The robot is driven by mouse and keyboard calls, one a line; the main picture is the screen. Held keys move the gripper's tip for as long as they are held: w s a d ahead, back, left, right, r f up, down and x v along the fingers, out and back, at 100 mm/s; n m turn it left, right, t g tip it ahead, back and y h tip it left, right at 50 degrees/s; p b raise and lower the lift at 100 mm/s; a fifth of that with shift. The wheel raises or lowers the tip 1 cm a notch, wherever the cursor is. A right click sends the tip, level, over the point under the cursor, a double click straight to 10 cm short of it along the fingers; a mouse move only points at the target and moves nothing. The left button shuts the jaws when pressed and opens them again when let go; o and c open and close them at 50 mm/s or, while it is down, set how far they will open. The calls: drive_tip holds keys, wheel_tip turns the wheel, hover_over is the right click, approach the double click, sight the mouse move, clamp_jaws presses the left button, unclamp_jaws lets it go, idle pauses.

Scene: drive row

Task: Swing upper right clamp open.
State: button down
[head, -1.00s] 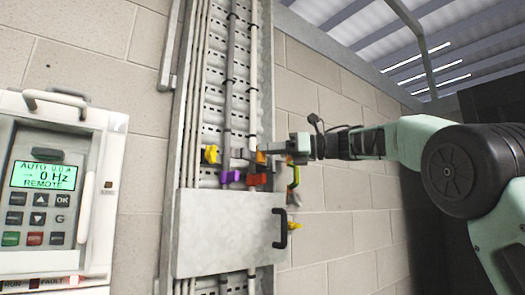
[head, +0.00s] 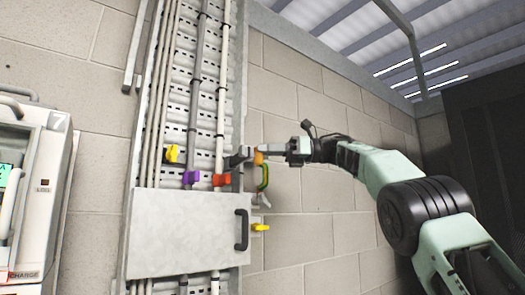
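An orange clamp handle (head: 258,158) with a grey piece at its left sits at the upper right of the cable ladder. My gripper (head: 262,150) reaches in from the right and appears shut on this handle; the fingertips are small and partly hidden. A yellow clamp handle (head: 172,153) is at the upper left. A purple handle (head: 190,177) and a red handle (head: 221,180) sit lower, just above the grey cover plate. Another yellow handle (head: 260,227) sticks out right of the plate.
The grey cover plate (head: 165,235) with a black pull handle (head: 241,230) covers the lower ladder (head: 230,90). A green-yellow wire (head: 264,178) hangs below my gripper. A drive cabinet (head: 45,200) stands at the left. The block wall to the right is clear.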

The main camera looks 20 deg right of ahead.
drive_tip(key=shift+w+d+f+p, duration=0.15)
drive_tip(key=shift+w+d+p, duration=0.05)
drive_tip(key=shift+w+d, duration=0.45)
drive_tip(key=shift+w+d+f+p, duration=0.1)
drive_tip(key=shift+w+d+p, duration=0.05)
drive_tip(key=shift+w+d, duration=0.5)
drive_tip(key=shift+a, duration=0.1)
drive_tip(key=shift+w+f, duration=0.1)
drive_tip(key=c, duration=1.2)
unclamp_jaws()
drive_tip(key=shift+w+a+f, duration=0.1)
drive_tip(key=shift+w+a, duration=0.1)
drive_tip(key=shift+a, duration=0.05)
drive_tip(key=shift+d, duration=0.1)
drive_tip(key=p+v, duration=0.1)
drive_tip(key=v, duration=1.6)
drive_tip(key=shift+s+r, duration=0.35)
drive_tip(key=shift+s, duration=0.05)
